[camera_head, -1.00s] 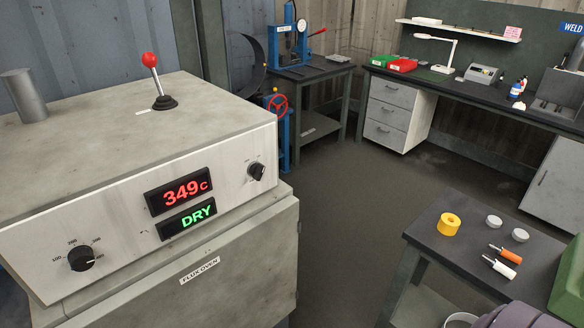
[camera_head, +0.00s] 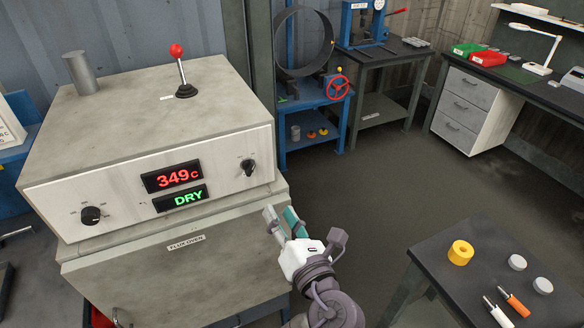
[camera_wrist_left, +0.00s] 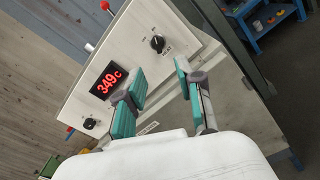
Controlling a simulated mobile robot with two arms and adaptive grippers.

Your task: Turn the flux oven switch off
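The flux oven (camera_head: 100,200) stands at the left with a white front panel. Its red display reads 349c and a green display below reads DRY. A black rotary switch (camera_head: 248,168) sits at the panel's right end; it also shows in the left wrist view (camera_wrist_left: 157,43). A second black knob (camera_head: 91,215) with a scale is at the panel's left end. My left gripper (camera_head: 283,216) is in front of the oven, below and right of the switch, apart from it. Its teal-padded fingers are spread and empty, also in the left wrist view (camera_wrist_left: 160,92). My right gripper is not in view.
A red-balled lever (camera_head: 181,65) and a grey cylinder (camera_head: 80,73) stand on the oven top. A dark table (camera_head: 480,262) at lower right holds a yellow roll (camera_head: 460,252), white lids and marker-like items. Blue machinery stands behind. Floor between is clear.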

